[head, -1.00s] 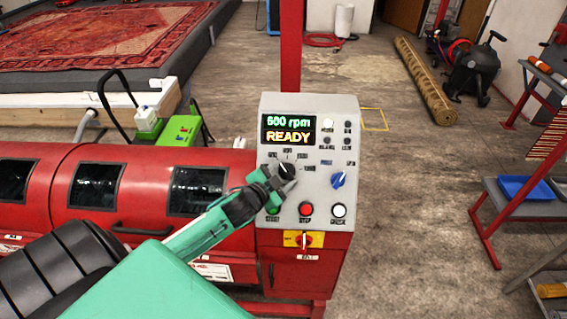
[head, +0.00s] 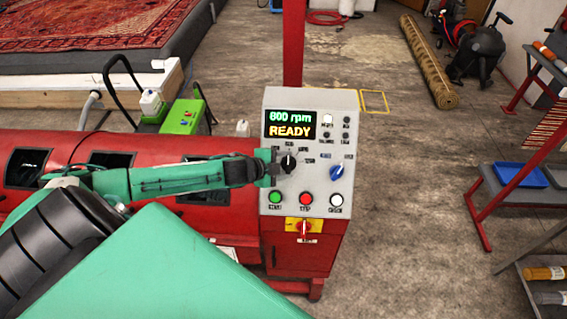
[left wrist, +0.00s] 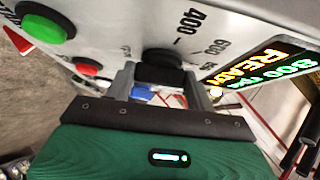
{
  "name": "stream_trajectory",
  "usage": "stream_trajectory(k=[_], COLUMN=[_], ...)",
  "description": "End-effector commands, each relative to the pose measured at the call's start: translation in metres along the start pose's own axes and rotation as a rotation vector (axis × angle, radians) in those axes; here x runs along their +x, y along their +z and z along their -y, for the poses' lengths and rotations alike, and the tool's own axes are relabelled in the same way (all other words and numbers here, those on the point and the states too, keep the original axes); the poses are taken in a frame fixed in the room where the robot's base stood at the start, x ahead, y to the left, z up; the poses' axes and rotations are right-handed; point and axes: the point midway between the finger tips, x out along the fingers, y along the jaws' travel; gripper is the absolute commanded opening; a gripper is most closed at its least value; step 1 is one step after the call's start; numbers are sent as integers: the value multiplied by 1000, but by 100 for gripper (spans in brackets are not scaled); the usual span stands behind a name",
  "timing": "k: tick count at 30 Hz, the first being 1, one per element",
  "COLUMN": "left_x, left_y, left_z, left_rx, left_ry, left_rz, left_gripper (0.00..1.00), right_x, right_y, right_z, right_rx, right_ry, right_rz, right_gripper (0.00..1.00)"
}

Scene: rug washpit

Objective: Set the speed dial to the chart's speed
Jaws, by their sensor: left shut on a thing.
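The black speed dial (head: 288,162) sits on the sloped grey control panel (head: 310,99), below a display (head: 290,125) showing READY and what appears to be 800 rpm. My left gripper (head: 274,166) reaches it from the left and is shut on the dial. In the left wrist view the fingers (left wrist: 163,84) flank the dark dial (left wrist: 160,66), with printed marks 400 and 600 beside it. The dial's pointer in that view is hidden or unclear. I see no readable speed chart. My right gripper is not in view.
A blue knob (head: 337,172) is right of the dial. Green (head: 275,198), red (head: 306,199) and white (head: 336,200) buttons lie below, above a red switch on yellow (head: 304,228). The red machine (head: 120,145) extends left.

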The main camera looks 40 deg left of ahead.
Motion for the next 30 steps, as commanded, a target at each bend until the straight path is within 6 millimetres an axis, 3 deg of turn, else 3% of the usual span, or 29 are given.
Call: stream_trajectory(k=[15,16,19,30], left_x=[0,0,0,-2], left_y=[-1,-1,-1,0], left_z=[0,0,0,0], left_rx=[14,14,13,13], left_ry=[10,10,10,10], left_rz=[-3,-3,-3,-1], left_gripper=[32,56,76,76], right_x=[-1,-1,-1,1], right_y=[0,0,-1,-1], right_z=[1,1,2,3], right_rx=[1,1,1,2], right_ry=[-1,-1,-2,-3], right_rz=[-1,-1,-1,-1], right_gripper=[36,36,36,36])
